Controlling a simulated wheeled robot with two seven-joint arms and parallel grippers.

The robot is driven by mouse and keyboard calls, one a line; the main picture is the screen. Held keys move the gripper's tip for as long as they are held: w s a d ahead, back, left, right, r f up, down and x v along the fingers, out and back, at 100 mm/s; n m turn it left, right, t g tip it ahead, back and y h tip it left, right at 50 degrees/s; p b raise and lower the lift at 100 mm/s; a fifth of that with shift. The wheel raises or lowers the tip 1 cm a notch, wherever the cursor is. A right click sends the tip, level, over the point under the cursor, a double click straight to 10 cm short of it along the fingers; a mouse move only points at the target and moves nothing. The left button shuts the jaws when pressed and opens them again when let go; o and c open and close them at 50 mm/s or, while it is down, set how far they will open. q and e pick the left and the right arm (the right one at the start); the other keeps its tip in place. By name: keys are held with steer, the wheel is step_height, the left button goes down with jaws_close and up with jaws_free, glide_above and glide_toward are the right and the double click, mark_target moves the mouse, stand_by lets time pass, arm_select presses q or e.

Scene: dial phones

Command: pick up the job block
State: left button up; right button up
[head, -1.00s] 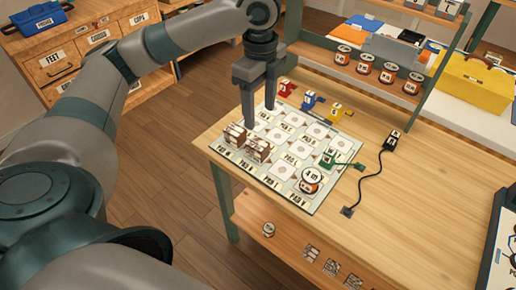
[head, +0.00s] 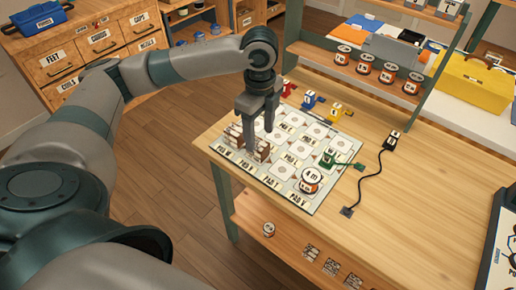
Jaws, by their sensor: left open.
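Two small brown blocks with pale label faces stand side by side at the near-left corner of a pale mat (head: 325,205) printed with pads. I cannot read which one is the job block. My left gripper (head: 259,143) points down, open, with its fingers low over the blocks. One finger overlaps the gap between the blocks in the picture; contact cannot be told. My right gripper is not in view.
On the mat are a round dial piece (head: 311,180) and a green piece (head: 328,159). Red, blue (head: 310,102) and yellow (head: 335,112) pieces stand behind the mat. A black corded device (head: 391,140) lies to the right. The front right tabletop (head: 400,220) is clear.

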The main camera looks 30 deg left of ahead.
mark_target(258, 144)
arm_select(q)
steer(key=shift+a+f, duration=0.2)
steer(key=shift+f, duration=2.3)
steer(key=c, duration=1.2)
